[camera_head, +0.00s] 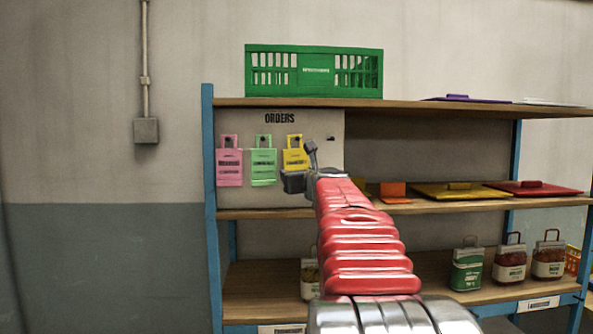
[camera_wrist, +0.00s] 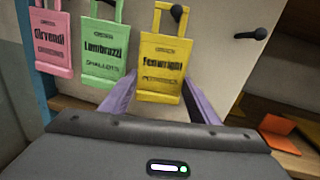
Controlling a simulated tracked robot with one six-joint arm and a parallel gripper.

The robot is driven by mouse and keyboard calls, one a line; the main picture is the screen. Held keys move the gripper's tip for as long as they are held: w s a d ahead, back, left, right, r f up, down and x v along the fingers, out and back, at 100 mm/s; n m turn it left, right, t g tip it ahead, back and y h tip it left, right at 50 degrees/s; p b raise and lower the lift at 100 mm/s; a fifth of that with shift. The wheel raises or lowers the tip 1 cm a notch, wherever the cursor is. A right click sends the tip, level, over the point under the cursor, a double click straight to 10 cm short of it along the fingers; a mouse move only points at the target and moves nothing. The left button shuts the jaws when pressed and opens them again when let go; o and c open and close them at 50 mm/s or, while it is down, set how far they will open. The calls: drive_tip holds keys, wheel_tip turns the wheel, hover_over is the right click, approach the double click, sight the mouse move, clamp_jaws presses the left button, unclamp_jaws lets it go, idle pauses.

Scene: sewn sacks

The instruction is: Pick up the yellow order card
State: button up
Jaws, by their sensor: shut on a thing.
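The yellow order card (camera_head: 294,156) hangs on the orders board (camera_head: 215,200), to the right of the green card. In the wrist view the yellow card (camera_wrist: 162,68) reads "Fenwright", and its handle loop is around a dark peg. My gripper (camera_head: 300,172) is at the lower part of the yellow card, partly covering it. In the wrist view my gripper's purple fingers (camera_wrist: 160,100) reach to either side of the card's lower edge and are shut on it. The fingertips are partly hidden behind the card.
A pink card (camera_head: 230,164) and a green card (camera_head: 263,163) hang to the left. An empty dark peg (camera_wrist: 252,34) sticks out to the right. A green crate (camera_head: 314,72) stands on the top shelf. Flat sacks lie on the middle shelf, and handled bags (camera_head: 467,270) stand below.

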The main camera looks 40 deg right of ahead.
drive_tip(key=shift+r, duration=0.15)
drive_tip(key=shift+r, duration=0.6)
drive_tip(key=v, duration=1.8)
drive_tip(key=shift+s, duration=0.1)
